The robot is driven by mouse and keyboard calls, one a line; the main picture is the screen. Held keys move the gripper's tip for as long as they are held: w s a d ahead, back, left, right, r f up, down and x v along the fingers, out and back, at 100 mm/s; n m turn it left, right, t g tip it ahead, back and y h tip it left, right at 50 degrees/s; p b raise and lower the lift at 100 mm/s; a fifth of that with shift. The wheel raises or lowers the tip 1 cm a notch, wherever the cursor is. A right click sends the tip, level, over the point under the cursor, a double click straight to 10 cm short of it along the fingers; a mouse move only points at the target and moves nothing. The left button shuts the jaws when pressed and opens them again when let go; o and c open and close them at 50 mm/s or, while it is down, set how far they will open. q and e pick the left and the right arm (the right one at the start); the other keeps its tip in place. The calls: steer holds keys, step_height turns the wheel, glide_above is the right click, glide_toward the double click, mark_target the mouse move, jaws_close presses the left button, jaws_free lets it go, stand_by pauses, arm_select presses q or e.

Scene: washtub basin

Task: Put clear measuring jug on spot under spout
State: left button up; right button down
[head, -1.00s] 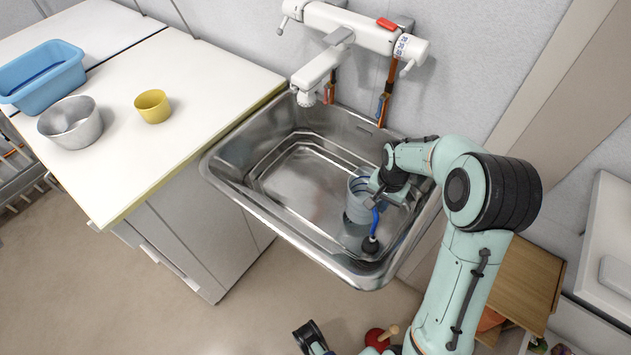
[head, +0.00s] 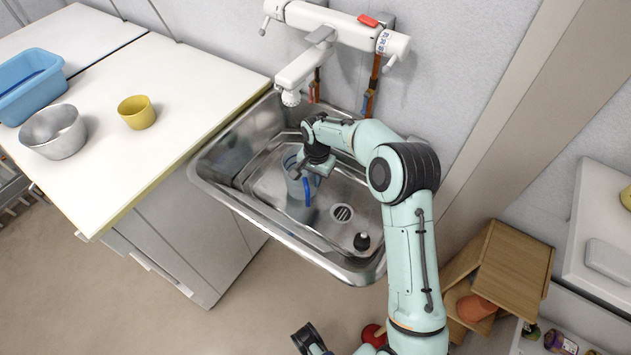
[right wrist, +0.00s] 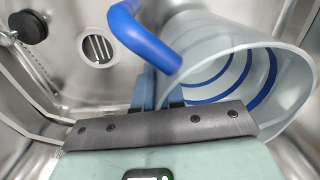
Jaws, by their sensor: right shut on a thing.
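The clear measuring jug (head: 293,172), with blue rings and a blue handle, is in the metal basin below the spout (head: 291,97), partly hidden by my right gripper (head: 307,177). In the right wrist view the jug (right wrist: 235,65) fills the upper right, and its blue handle (right wrist: 145,40) runs to the jaws of my right gripper (right wrist: 158,95), shut on the jug. I cannot tell whether the jug touches the basin floor.
The basin (head: 215,187) has a drain (head: 342,213) and a black stopper (head: 362,241) to the right of the jug. A white counter (head: 110,170) at left holds a blue tub (head: 30,90), a metal bowl (head: 55,135) and a yellow cup (head: 137,113). A wooden shelf (head: 510,265) stands at right.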

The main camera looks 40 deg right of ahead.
step_height(320, 180, down, 2)
steer(key=c, duration=1.7)
jaws_free()
steer(key=shift+f, duration=0.15)
steer(key=o, duration=0.5)
steer(key=shift+c, duration=0.2)
steer(key=shift+s+d+r+p, duration=0.1)
steer(key=shift+r+p, duration=0.15)
steer(key=shift+r, duration=1.75)
steer(key=shift+s+r+p, duration=0.1)
steer(key=shift+r+p, duration=0.1)
steer(key=shift+r, duration=1.8)
